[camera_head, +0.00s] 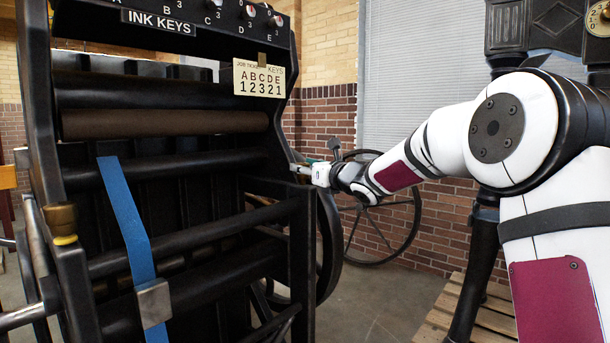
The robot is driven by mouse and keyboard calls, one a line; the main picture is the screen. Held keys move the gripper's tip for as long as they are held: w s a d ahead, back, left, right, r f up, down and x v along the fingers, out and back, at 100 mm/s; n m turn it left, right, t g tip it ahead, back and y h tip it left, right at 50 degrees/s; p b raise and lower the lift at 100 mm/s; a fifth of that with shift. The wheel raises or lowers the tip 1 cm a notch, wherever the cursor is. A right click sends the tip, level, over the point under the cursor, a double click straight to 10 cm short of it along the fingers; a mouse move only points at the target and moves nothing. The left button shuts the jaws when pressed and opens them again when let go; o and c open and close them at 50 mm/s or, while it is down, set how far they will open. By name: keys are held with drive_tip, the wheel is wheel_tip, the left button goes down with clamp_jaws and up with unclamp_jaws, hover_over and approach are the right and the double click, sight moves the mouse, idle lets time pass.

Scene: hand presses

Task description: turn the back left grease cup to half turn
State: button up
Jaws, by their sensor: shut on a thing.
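A black hand press fills the left half of the head view. My gripper (303,169) reaches in from the right and is shut at the press's right side frame (287,140). What it holds is small and mostly hidden by the fingers; by its place it seems to be the back left grease cup, but its turn marks cannot be read. Another grease cup (61,219), brass-coloured with a yellow base, sits on the press's left side frame.
A large spoked wheel (415,215) stands just behind and below my gripper. An ink-key panel (205,14) and a job ticket (259,78) are above it. Rollers and a blue strap (128,222) are to the left. A wooden pallet (440,312) lies on the floor at right.

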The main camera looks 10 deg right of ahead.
drive_tip(key=o, duration=1.2)
drive_tip(key=shift+s, duration=0.1)
drive_tip(key=shift+c, duration=0.2)
drive_tip(key=v, duration=1.2)
